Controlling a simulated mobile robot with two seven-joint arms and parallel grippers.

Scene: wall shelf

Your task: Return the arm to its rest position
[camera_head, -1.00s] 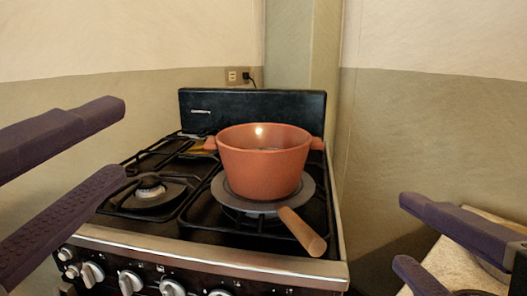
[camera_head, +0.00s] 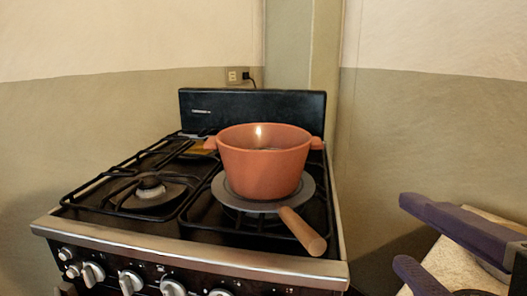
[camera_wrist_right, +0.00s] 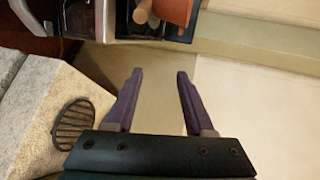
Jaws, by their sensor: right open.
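My right gripper (camera_head: 405,230) is at the lower right of the head view, with its two dark purple fingers apart and nothing between them. In the right wrist view the same gripper (camera_wrist_right: 158,75) is open and empty, pointing toward the wall and floor beside the stove. My left gripper is not in the head view. An orange pot (camera_head: 262,165) stands upright on a grey flat pan (camera_head: 230,200) with a wooden handle, on the stove's right front burner. The right gripper is apart from both.
The black gas stove (camera_head: 150,235) has several knobs along its front. A light stone counter (camera_head: 450,262) lies at the lower right, close to the right gripper; it also shows in the wrist view (camera_wrist_right: 35,110). Walls close off the back and right. Space left of the stove looks free.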

